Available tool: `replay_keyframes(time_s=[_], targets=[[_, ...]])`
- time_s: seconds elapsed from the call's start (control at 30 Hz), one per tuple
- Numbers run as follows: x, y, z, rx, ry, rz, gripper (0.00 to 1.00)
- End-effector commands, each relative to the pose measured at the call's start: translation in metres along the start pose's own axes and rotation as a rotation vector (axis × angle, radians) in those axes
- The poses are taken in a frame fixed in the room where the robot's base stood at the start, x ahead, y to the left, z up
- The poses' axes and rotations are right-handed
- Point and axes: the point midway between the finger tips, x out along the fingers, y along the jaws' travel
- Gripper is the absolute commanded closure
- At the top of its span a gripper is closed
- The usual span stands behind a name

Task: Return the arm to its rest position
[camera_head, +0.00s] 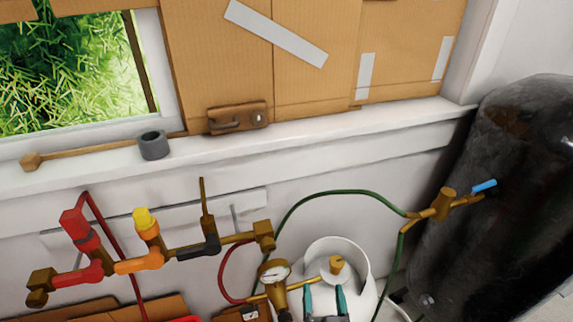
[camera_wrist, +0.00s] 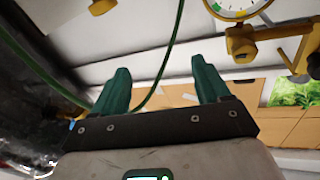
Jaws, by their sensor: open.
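My gripper (camera_head: 324,288) shows at the bottom edge of the head view, with its two teal fingers pointing up. It is in front of the white cylinder (camera_head: 355,262) and right of the pressure gauge (camera_head: 274,270). In the wrist view the fingers of my gripper (camera_wrist: 160,72) are spread apart with nothing held between them. A green hose (camera_wrist: 165,65) runs past beyond the fingers there. Most of my arm is out of view.
A brass pipe with a red valve (camera_head: 75,222), yellow valve (camera_head: 146,222) and black fitting (camera_head: 198,248) stands at left. A large black tank (camera_head: 500,190) fills the right. The windowsill (camera_head: 330,133) holds a grey tape roll (camera_head: 153,145). Hoses surround my gripper closely.

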Motion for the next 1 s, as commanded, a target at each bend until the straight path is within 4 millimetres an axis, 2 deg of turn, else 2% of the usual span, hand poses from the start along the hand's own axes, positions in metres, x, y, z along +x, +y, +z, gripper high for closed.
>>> replay_keyframes(time_s=[0.1,0.23,0.37,0.47,0.57,0.73,0.9,1.0], targets=[[-0.007,-0.013,-0.007,0.000,-0.075,-0.155,0.24],[-0.021,-0.021,-0.008,-0.018,-0.201,-0.295,0.24],[-0.045,-0.016,-0.003,-0.048,-0.367,-0.384,0.24],[-0.068,-0.004,0.001,-0.076,-0.516,-0.415,0.24],[-0.095,0.017,0.005,-0.104,-0.681,-0.409,0.24],[-0.153,0.065,0.004,-0.137,-0.979,-0.309,0.24],[-0.221,0.120,-0.014,-0.141,-1.264,-0.111,0.24],[-0.258,0.144,-0.029,-0.130,-1.391,0.016,0.24]])
